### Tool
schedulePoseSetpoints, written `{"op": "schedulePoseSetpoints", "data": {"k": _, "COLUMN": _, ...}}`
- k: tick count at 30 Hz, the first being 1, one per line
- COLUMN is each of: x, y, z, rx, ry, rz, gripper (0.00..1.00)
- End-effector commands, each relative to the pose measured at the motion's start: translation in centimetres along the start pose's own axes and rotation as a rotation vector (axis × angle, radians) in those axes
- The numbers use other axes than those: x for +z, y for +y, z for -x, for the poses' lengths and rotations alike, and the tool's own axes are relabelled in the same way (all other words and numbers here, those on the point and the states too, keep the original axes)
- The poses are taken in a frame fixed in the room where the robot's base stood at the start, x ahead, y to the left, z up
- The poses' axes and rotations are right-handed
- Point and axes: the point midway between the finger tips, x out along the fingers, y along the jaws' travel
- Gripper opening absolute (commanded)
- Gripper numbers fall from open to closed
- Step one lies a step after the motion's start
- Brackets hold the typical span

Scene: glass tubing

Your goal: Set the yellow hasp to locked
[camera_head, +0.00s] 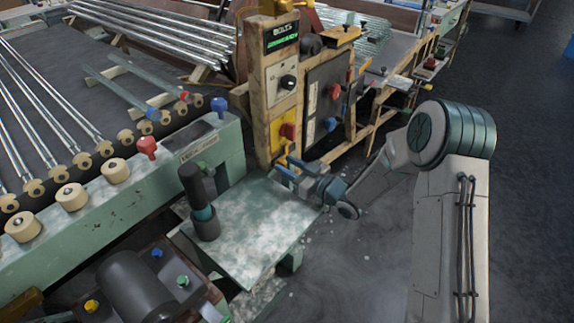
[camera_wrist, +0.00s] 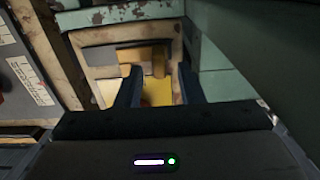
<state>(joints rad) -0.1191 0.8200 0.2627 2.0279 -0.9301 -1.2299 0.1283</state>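A yellow plate (camera_head: 282,131) with a red knob (camera_head: 288,131) is on the lower front of the worn wooden post; I take it to be the yellow hasp. Its locked or unlocked state cannot be told. My gripper (camera_head: 284,170) is just below and in front of it, with its two blue fingers apart. In the wrist view, a yellow surface (camera_wrist: 158,92) shows between the open fingers of my gripper (camera_wrist: 158,85), with a tan block above it. Nothing is held, and no contact can be made out.
The wooden post (camera_head: 259,90) carries a "BOLTS" sign with a green display (camera_head: 283,41) and a black knob (camera_head: 288,82). A dark panel (camera_head: 325,95) with red and blue knobs is to its right. A green table (camera_head: 245,240) with a dark cylinder (camera_head: 205,222) is below.

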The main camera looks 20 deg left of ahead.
Motion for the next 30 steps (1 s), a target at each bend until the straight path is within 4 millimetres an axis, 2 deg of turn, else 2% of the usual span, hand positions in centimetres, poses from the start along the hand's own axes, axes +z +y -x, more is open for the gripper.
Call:
{"op": "schedulePoseSetpoints", "data": {"k": 4, "x": 0.0, "y": 0.0, "z": -0.8, "rx": 0.0, "ry": 0.0, "rz": 0.0, "gripper": 0.35}}
{"op": "schedulePoseSetpoints", "data": {"k": 11, "x": 0.0, "y": 0.0, "z": -0.8, "rx": 0.0, "ry": -0.001, "rz": 0.0, "gripper": 0.35}}
{"op": "schedulePoseSetpoints", "data": {"k": 12, "x": 0.0, "y": 0.0, "z": -0.8, "rx": 0.0, "ry": -0.001, "rz": 0.0, "gripper": 0.32}}
{"op": "schedulePoseSetpoints", "data": {"k": 15, "x": 0.0, "y": 0.0, "z": -0.8, "rx": 0.0, "ry": 0.0, "rz": 0.0, "gripper": 0.04}}
{"op": "schedulePoseSetpoints", "data": {"k": 16, "x": 0.0, "y": 0.0, "z": -0.8, "rx": 0.0, "ry": 0.0, "rz": 0.0, "gripper": 0.0}}
{"op": "schedulePoseSetpoints", "data": {"k": 22, "x": 0.1, "y": 0.4, "z": -0.8, "rx": 0.002, "ry": 0.0, "rz": 0.001, "gripper": 0.0}}
{"op": "schedulePoseSetpoints", "data": {"k": 27, "x": 0.2, "y": 2.5, "z": -0.8, "rx": 0.003, "ry": 0.002, "rz": 0.003, "gripper": 0.0}}
{"op": "schedulePoseSetpoints", "data": {"k": 30, "x": 0.0, "y": 3.0, "z": -0.8, "rx": 0.002, "ry": 0.001, "rz": 0.001, "gripper": 0.0}}
